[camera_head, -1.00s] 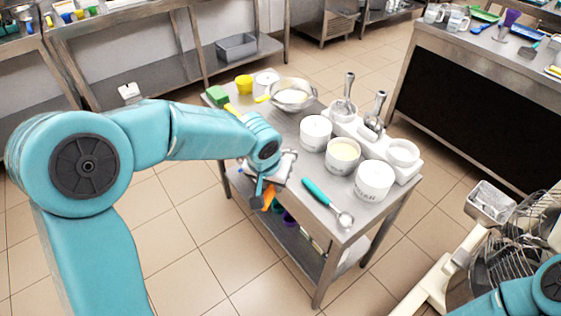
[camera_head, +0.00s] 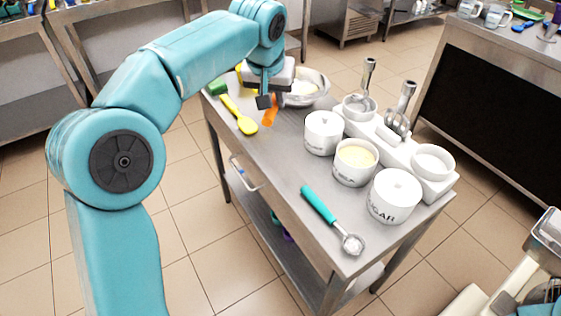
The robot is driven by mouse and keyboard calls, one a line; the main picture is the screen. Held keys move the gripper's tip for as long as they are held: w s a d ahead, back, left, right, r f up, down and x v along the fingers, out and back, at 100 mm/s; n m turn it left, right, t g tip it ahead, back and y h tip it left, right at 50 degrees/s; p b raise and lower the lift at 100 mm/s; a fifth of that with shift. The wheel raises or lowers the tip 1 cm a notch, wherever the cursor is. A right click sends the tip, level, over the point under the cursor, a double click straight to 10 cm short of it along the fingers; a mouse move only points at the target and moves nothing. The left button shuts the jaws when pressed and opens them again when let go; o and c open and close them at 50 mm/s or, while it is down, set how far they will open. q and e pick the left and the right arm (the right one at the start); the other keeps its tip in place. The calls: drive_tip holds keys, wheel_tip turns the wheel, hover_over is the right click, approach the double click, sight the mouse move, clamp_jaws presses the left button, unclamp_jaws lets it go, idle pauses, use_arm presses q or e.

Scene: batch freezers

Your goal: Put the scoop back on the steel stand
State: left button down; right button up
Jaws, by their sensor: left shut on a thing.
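My left gripper (camera_head: 268,101) is over the far left part of the steel stand (camera_head: 290,160), pointing down. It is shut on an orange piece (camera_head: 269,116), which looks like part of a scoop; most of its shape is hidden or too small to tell. I cannot tell whether the orange piece touches the top. A teal-handled scoop (camera_head: 320,206) with a round metal head lies on the near end of the stand's top.
White tubs (camera_head: 323,133) and a white holder (camera_head: 433,185) with metal scoops line the right side. Bare steel lies along the front left.

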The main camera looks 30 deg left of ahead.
use_arm(q)
drive_tip(key=b, duration=0.3)
hover_over(276, 166)
drive_tip(key=s, duration=0.2)
drive_tip(key=f, duration=1.4)
drive_tip(key=shift+w+d+f, duration=0.15)
drive_tip(key=shift+d+f, duration=0.15)
drive_tip(key=shift+w+f+b, duration=0.1)
drive_tip(key=shift+f+b, duration=0.5)
drive_tip(key=shift+f, duration=2.1)
drive_tip(key=shift+f, duration=0.15)
drive_tip(key=c, duration=1)
unclamp_jaws()
drive_tip(key=shift+o, duration=0.2)
